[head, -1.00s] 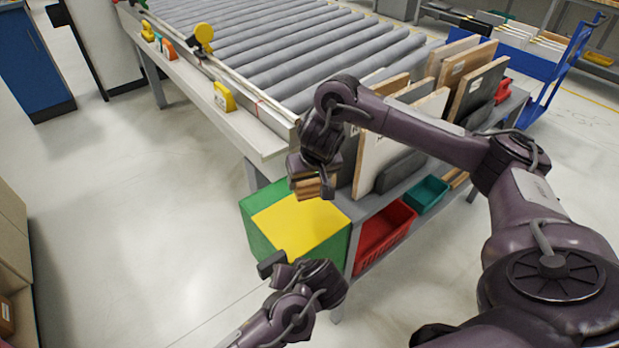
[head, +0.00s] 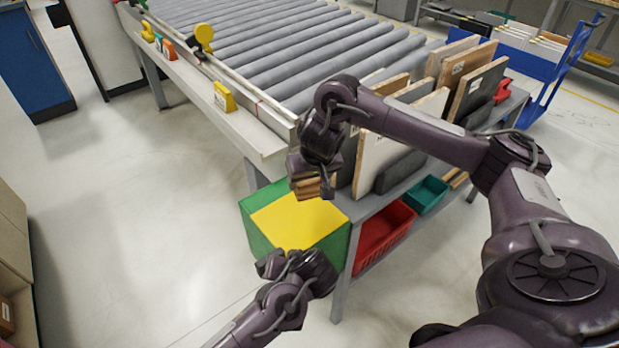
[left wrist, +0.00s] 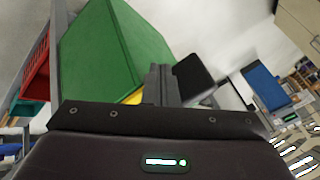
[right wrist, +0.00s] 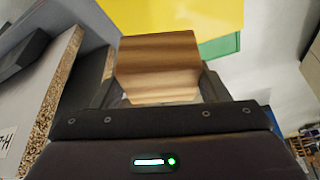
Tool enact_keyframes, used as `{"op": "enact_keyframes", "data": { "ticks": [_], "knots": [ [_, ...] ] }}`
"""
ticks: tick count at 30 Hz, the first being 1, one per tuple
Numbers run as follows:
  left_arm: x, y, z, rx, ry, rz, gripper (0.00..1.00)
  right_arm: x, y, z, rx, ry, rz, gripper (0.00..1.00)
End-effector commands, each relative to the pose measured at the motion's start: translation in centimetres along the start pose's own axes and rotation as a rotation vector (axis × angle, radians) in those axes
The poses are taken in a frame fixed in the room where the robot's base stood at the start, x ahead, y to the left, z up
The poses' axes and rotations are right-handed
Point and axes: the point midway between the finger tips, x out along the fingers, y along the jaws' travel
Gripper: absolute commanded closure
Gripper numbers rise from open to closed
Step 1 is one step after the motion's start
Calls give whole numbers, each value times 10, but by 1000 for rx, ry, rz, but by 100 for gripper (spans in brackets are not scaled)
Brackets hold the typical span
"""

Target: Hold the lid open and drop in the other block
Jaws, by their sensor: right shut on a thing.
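The green box (head: 262,232) stands on the floor beside the table end, and its yellow top (head: 300,222) looks flat in the head view. The box's green side fills much of the left wrist view (left wrist: 115,50). My right gripper (head: 312,183) is shut on a wooden block (right wrist: 158,68) and holds it above the back of the yellow top. My left gripper (head: 268,265) is at the box's near edge. In the left wrist view its fingers (left wrist: 163,86) look together, with nothing seen between them. Whether it touches the box is unclear.
A roller conveyor (head: 290,55) runs behind the box. Boards (head: 395,140) stand upright in a rack beside my right forearm. A red bin (head: 385,235) and a teal bin (head: 428,193) sit on the shelf below. The floor left of the box is clear.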

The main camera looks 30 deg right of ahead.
Motion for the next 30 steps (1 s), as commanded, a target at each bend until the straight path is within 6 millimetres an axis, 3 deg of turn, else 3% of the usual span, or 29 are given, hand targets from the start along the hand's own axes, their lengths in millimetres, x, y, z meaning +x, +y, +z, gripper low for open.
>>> {"op": "enact_keyframes", "data": {
  "ticks": [30],
  "knots": [
    [35,-37,-38,-2,2,-1,100,0,0,0,0,1,0,58]
  ]
}}
